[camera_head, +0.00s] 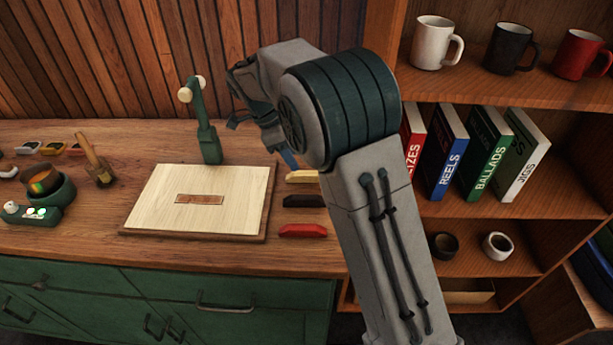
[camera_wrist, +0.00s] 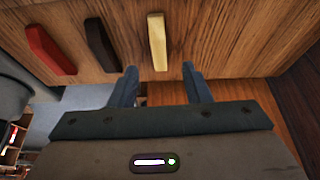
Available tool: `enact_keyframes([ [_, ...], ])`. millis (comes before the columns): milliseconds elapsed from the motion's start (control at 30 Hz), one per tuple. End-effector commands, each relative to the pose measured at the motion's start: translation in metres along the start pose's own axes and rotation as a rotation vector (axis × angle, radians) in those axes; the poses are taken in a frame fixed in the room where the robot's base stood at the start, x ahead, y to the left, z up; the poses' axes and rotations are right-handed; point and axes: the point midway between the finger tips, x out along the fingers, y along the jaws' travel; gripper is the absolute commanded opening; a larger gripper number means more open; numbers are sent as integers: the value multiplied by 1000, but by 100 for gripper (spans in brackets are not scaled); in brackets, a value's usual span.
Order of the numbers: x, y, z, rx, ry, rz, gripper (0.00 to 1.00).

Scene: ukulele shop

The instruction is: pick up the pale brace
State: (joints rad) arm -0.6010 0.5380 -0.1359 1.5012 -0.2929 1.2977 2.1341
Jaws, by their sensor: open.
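The pale brace (camera_head: 302,177) is a small cream bar lying on the wooden counter, right of the pale board, partly hidden behind my arm in the head view. In the wrist view the pale brace (camera_wrist: 158,42) lies just beyond my gripper's fingertips, in line with the gap between them. My gripper (camera_wrist: 159,72) is open and empty, its two blue fingers apart. In the head view the gripper is mostly hidden behind my arm; a blue finger (camera_head: 288,158) shows near the brace.
A dark brace (camera_head: 304,201) and a red brace (camera_head: 303,231) lie in a row with the pale one. A shelf (camera_head: 480,92) with mugs and books rises at right.

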Motion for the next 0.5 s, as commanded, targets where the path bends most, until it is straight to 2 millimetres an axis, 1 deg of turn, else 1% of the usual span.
enact_keyframes([
  [33, 6, 0, 0, 0, 0, 1, 44],
  [267, 22, 1, -2, 0, 0, 1, 44],
  [400, 44, 2, -5, -1, 2, 4, 44],
  [500, 57, 2, -4, -1, 1, 2, 44],
])
